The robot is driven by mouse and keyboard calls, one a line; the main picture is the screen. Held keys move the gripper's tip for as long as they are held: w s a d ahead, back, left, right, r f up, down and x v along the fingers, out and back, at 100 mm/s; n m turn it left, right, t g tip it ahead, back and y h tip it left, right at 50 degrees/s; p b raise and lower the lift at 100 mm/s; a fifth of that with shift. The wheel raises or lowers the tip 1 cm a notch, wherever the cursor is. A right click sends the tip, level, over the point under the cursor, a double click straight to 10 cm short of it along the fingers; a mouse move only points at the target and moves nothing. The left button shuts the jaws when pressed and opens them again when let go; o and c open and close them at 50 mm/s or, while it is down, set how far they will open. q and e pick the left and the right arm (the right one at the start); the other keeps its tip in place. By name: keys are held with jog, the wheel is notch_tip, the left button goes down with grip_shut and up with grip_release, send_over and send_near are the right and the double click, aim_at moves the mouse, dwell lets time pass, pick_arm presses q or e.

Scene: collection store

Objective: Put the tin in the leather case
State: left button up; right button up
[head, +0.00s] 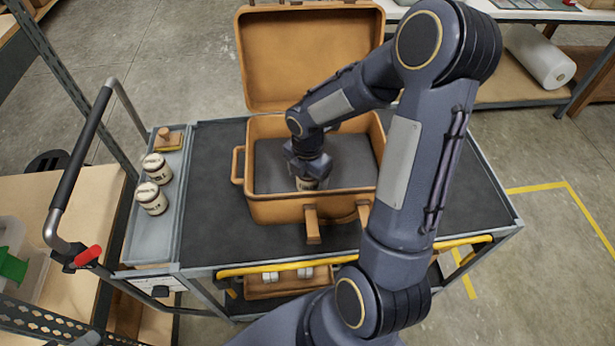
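The leather case (270,208) is tan and stands open on the cart, its lid raised at the back. My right gripper (308,178) reaches down inside the case, near its front wall. A pale tin (307,185) with a dark band shows right below the gripper, between its fingers. The fingertips and the tin's base are hidden, so I cannot tell whether the fingers press on the tin or whether it rests on the case floor. My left gripper is not in view.
The cart's dark top (213,200) is clear around the case. A black push handle (80,150) rises left. A roll (540,57) lies on the back shelf.

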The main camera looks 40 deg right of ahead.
notch_tip(320, 180, up, 12)
jog(key=shift+f, duration=0.2)
jog(key=shift+r, duration=0.3)
jog(key=s+a+r+m+t+y, duration=0.2)
jog(key=s+a+m, duration=0.3)
jog(key=m, duration=0.6)
jog(key=s+a+r+m+t+y, duration=0.1)
jog(key=s+a+r+m+t, duration=0.1)
jog(key=s+m, duration=0.8)
jog(key=a+m+t, duration=0.1)
jog(key=a, duration=0.1)
jog(key=shift+a+r+m+t+y, duration=0.3)
jog(key=shift+a+r+y, duration=0.05)
jog(key=shift+r+y, duration=0.05)
jog(key=shift+s, duration=0.1)
